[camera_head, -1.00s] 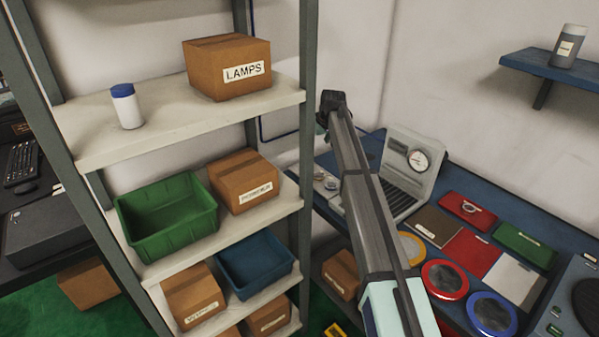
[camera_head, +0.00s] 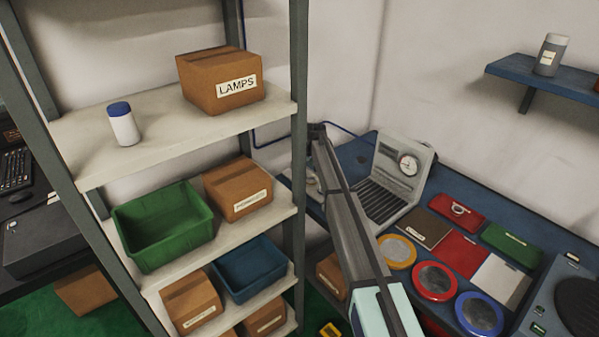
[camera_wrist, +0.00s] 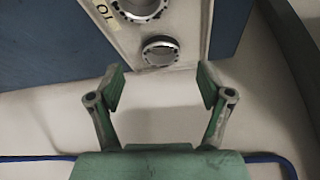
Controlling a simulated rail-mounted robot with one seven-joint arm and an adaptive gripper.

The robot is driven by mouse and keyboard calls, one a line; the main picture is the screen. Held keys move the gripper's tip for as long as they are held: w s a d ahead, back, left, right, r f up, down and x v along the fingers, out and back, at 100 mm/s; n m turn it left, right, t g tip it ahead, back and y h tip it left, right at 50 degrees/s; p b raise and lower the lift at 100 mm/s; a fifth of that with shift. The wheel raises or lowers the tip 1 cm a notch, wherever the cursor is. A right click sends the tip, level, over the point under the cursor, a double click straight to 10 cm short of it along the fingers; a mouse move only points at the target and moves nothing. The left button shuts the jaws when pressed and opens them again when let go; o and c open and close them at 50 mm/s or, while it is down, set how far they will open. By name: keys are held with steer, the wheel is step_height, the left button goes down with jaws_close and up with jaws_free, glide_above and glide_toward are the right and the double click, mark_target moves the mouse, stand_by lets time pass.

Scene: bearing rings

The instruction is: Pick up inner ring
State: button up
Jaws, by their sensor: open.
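In the wrist view, two dark-centred metal rings sit on a pale plate (camera_wrist: 118,38) with a cream label. The smaller one, which looks like the inner ring (camera_wrist: 160,51), is nearest my gripper. The larger ring (camera_wrist: 141,6) is beyond it and cut off by the top edge. My gripper (camera_wrist: 161,78) is open and empty, with its green fingers spread on either side just short of the smaller ring. In the head view my arm hides the gripper. Part of the pale plate (camera_head: 312,187) shows left of my arm; its rings are not clear there.
The blue bench (camera_head: 358,150) holds an open case with a gauge (camera_head: 402,175), coloured trays and round dishes. Another ring (camera_head: 459,209) lies on a red tray (camera_head: 447,205). A grey shelf post (camera_head: 298,120) stands close to my arm's left.

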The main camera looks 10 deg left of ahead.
steer(key=p+x, duration=0.1)
steer(key=x, duration=0.2)
steer(key=shift+w+a+f+p, duration=0.1)
steer(key=shift+w+a+p, duration=0.1)
steer(key=shift+a+p, duration=0.1)
steer(key=shift+f, duration=0.4)
steer(key=c, duration=1.3)
steer(key=shift+r, duration=0.15)
